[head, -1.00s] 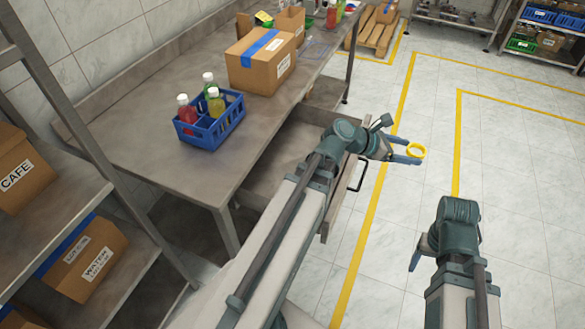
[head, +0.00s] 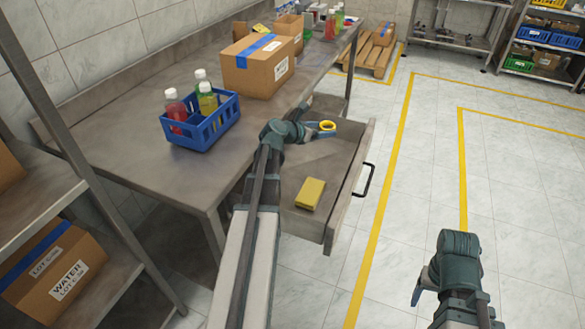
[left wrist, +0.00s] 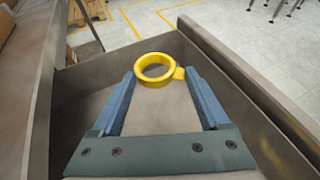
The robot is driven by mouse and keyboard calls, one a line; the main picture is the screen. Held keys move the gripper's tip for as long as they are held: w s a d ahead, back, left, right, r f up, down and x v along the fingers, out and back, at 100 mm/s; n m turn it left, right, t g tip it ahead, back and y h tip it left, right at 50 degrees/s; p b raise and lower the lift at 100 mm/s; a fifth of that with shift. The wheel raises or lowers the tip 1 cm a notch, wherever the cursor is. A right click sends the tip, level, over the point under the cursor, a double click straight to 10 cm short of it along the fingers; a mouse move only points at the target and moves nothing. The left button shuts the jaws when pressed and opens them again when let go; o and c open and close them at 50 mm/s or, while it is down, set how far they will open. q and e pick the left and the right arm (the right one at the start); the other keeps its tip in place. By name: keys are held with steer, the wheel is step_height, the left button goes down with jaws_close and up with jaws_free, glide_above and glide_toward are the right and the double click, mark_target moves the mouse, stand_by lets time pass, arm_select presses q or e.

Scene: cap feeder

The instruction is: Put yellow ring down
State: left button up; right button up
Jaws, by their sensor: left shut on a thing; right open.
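The yellow ring (head: 327,128) is at the fingertips of my left gripper (head: 316,129), over the far part of the open drawer (head: 341,188). In the left wrist view the ring (left wrist: 155,69) sits between the blue fingertips (left wrist: 157,84), with the drawer floor beneath it. How high it is above the floor is hard to tell. My left gripper is shut on the ring. My right gripper (head: 417,292) is open and empty over the floor at the lower right; its fingers are partly hidden.
A yellow block (head: 310,194) lies in the drawer's near part. The table (head: 130,150) carries a blue crate (head: 200,125) of bottles and a cardboard box (head: 258,70). A shelf (head: 95,270) with boxes stands at left. The floor at right is clear.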

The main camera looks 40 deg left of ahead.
arm_select(q)
steer(key=shift+f+b, duration=4.85)
steer(key=shift+f, duration=0.1)
steer(key=shift+f+b, duration=0.6)
steer(key=shift+b, duration=0.05)
steer(key=o, duration=1.2)
steer(key=shift+c, duration=0.2)
steer(key=shift+r+p, duration=0.55)
steer(key=shift+p, duration=0.1)
steer(key=p+v, duration=0.4)
steer(key=v, duration=0.6)
steer(key=shift+s+r, duration=0.25)
steer(key=shift+s, duration=0.05)
steer(key=shift+s+a+r+p, duration=0.2)
steer(key=shift+s+p, duration=0.15)
steer(key=shift+s, duration=0.25)
